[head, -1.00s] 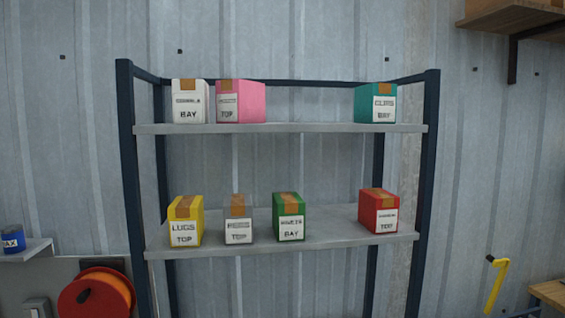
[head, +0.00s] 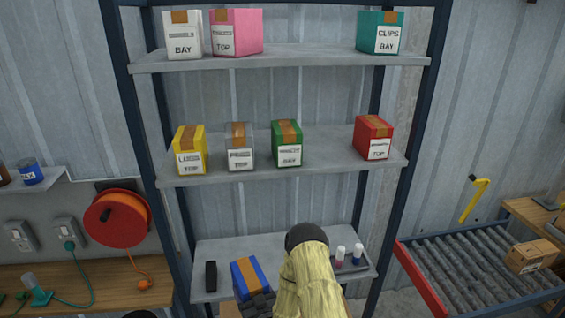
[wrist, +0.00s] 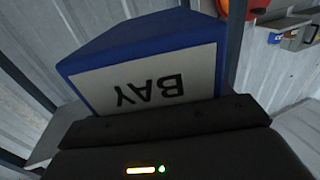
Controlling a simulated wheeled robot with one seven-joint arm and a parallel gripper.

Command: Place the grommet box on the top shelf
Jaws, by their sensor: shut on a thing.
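My gripper (head: 262,304) is shut on a blue box (head: 247,275) with brown tape on top, low in the head view in front of the lowest shelf. In the wrist view the blue box (wrist: 150,45) fills the jaws; its white label reads BAY upside down, and any other line is hidden by my gripper (wrist: 165,122). I cannot confirm its name. The top shelf (head: 300,57) holds a white box (head: 184,35) and a pink box (head: 236,33) at left, and a teal CLIPS box (head: 380,33) at right. Bare shelf lies between pink and teal.
The middle shelf (head: 330,153) holds yellow (head: 190,150), grey (head: 240,147), green (head: 287,145) and red (head: 374,138) boxes. Dark posts frame the rack. A roller conveyor (head: 470,275) stands right, a red cable reel (head: 117,218) left.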

